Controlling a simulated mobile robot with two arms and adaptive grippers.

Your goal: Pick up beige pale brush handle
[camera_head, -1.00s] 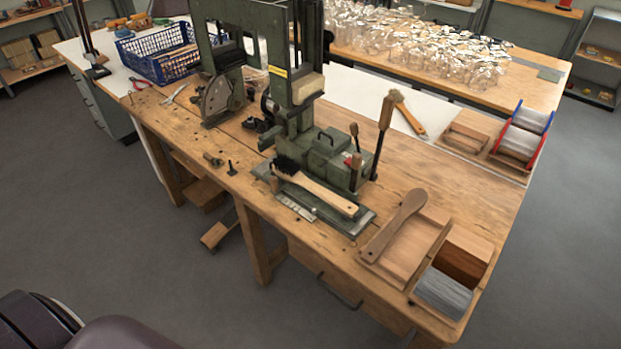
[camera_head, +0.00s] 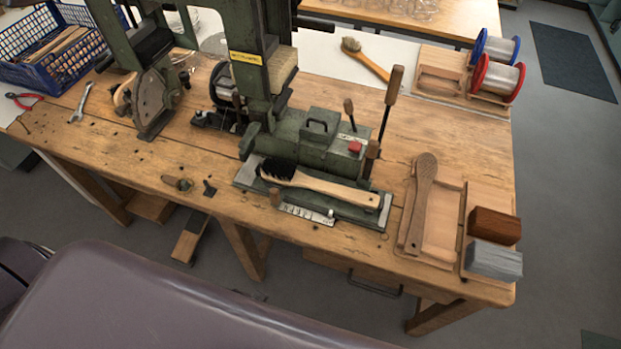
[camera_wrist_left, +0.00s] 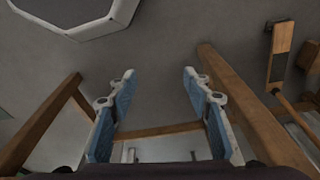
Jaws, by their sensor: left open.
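A pale beige brush handle (camera_head: 340,190) with black bristles at its left end lies across the base of the green machine (camera_head: 305,145) in the head view. A browner bare paddle-shaped handle (camera_head: 421,205) lies on a wooden tray (camera_head: 443,228) to its right. Another brush with a tan handle (camera_head: 370,66) lies at the back of the bench. My left gripper (camera_wrist_left: 159,78) shows only in the left wrist view, open and empty. Wooden legs and floor show past its fingers, with no brush handle in that view. My right gripper is not in view.
The wooden bench (camera_head: 100,150) has a blue crate (camera_head: 55,50) at its left end. Red and blue spools (camera_head: 495,75) stand at the back right. Brown and grey blocks (camera_head: 495,260) stand at the front right corner. The machine rises high over the bench.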

